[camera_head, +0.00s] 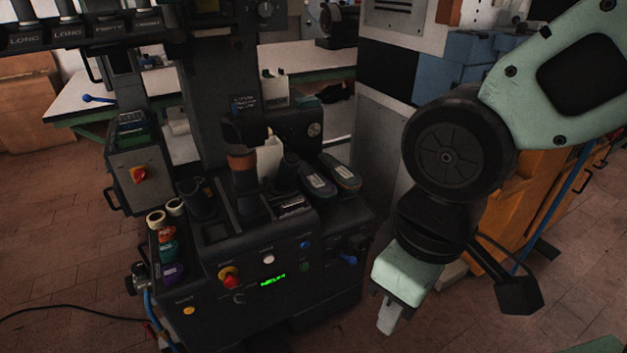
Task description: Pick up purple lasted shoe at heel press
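A small purple item (172,272) with a pale label sits at the front left corner of the dark heel press (300,245); I cannot tell whether it is a shoe. Two dark, shoe-shaped pieces with pale labels, a nearer one (317,184) and a farther one (342,174), lie side by side on the right of the press; neither looks clearly purple. My gripper (387,320) hangs pointing down at the right of the press, apart from all these pieces. Only one pale finger shows clearly, so its opening is hidden. I see nothing held in it.
Green (168,249) and orange-red (166,234) items and cream rolls (156,219) line the press's left edge. Dark posts and a tall column rise from the press. An orange cabinet (545,200) stands behind my arm. A cable crosses the floor at lower left.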

